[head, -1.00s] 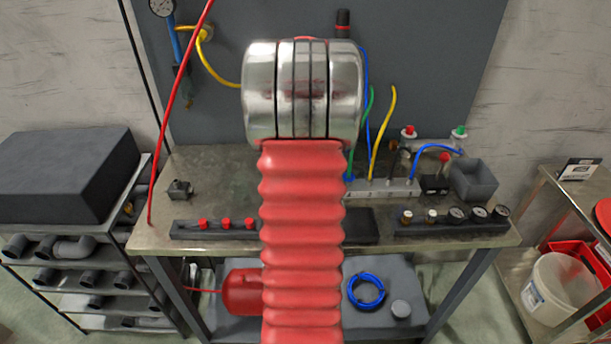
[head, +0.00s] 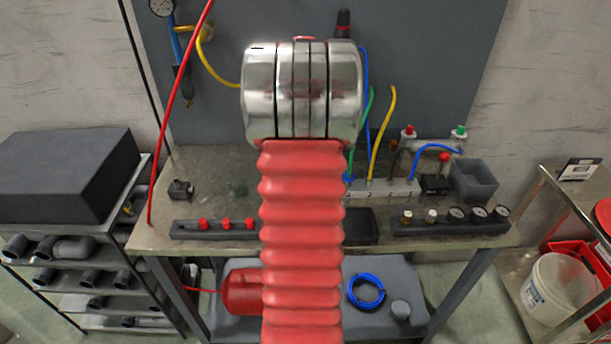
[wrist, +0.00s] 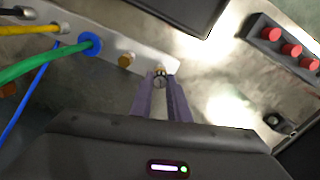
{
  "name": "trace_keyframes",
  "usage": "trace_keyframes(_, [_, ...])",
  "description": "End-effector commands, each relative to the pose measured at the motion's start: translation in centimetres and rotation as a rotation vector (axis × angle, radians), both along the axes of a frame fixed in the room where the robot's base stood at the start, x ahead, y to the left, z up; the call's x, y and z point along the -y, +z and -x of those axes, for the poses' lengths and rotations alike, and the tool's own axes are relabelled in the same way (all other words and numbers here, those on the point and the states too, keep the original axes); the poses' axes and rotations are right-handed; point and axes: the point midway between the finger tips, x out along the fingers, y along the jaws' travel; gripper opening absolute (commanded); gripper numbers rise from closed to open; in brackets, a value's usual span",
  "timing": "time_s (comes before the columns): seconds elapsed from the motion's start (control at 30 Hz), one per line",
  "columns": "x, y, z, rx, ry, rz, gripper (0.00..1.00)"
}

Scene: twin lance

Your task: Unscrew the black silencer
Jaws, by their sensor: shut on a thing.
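In the wrist view my gripper (wrist: 160,88) has its two narrow purple-grey fingers close together at the end of the pale valve manifold (wrist: 110,48). They are shut on a small round fitting, the black silencer (wrist: 159,77), which shows a dark face with some brassy colour around it. Most of its body is hidden by the fingertips, so its thread and seating cannot be seen. In the head view the manifold (head: 395,189) shows on the bench, while my own arm hides the gripper and the silencer.
A brass fitting (wrist: 125,60) and a green hose (wrist: 50,58) on a blue collar sit beside the gripper on the manifold. Red buttons (wrist: 290,48) are at upper right. In the head view a gauge row (head: 455,219) and a grey open box (head: 474,181) stand right of the manifold.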

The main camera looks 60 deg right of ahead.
Motion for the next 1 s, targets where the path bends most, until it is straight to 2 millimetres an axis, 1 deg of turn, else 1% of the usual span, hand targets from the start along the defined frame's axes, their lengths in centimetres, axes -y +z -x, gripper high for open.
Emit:
trace_keyframes(0.03, [-0.43, -0.29, 0.26, -0.008, 0.035, -0.015, 0.00])
trace_keyframes(0.8, [-0.45, -0.28, 0.18, -0.006, 0.623, -0.016, 0.00])
trace_keyframes(0.9, [-0.46, -0.29, 0.17, -0.006, 0.685, -0.017, 0.00])
trace_keyframes(1.0, [-0.45, -0.29, 0.17, -0.006, 0.712, -0.017, 0.00])
